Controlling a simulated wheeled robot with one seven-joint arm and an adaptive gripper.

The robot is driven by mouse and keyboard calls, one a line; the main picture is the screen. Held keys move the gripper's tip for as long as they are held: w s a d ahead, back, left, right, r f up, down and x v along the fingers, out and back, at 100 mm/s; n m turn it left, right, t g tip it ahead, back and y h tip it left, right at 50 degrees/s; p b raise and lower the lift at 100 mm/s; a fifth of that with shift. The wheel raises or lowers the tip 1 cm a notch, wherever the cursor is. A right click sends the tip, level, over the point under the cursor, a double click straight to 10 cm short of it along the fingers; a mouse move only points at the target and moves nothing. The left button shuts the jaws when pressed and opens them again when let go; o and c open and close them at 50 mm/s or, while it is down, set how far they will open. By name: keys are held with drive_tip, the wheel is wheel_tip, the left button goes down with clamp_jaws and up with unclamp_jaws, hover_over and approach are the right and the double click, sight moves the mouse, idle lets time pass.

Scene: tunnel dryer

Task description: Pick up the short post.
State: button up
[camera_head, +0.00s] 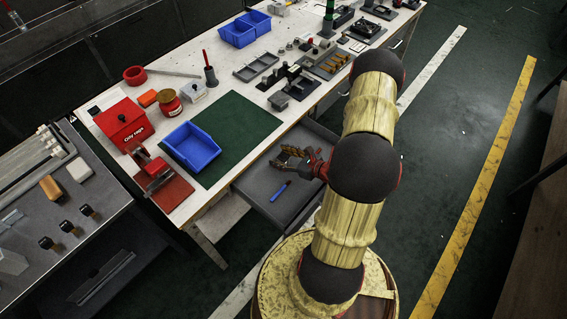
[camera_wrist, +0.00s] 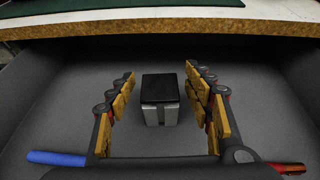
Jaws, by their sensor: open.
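The short post, which I take to be the small block with a black top and grey sides (camera_wrist: 160,91), stands upright on the floor of the open grey drawer (camera_wrist: 160,66). My gripper (camera_wrist: 161,77) is open, with its yellow-padded fingers to the left and right of the post in the wrist view. Gaps show on both sides, so neither finger appears to touch it. How deep the fingers reach beside it I cannot tell. In the head view my gripper (camera_head: 294,158) is over the drawer (camera_head: 262,187), and I cannot make out the post there.
A blue pen-like item (camera_wrist: 57,158) lies in the drawer at left, and a red one (camera_wrist: 287,168) at right. The worktop edge (camera_wrist: 160,27) overhangs the drawer's back. The bench holds a blue bin (camera_head: 191,147) on a green mat (camera_head: 240,124).

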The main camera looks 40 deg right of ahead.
drive_tip(key=shift+x, duration=1.2)
drive_tip(key=c, duration=0.3)
drive_tip(key=c, duration=1.1)
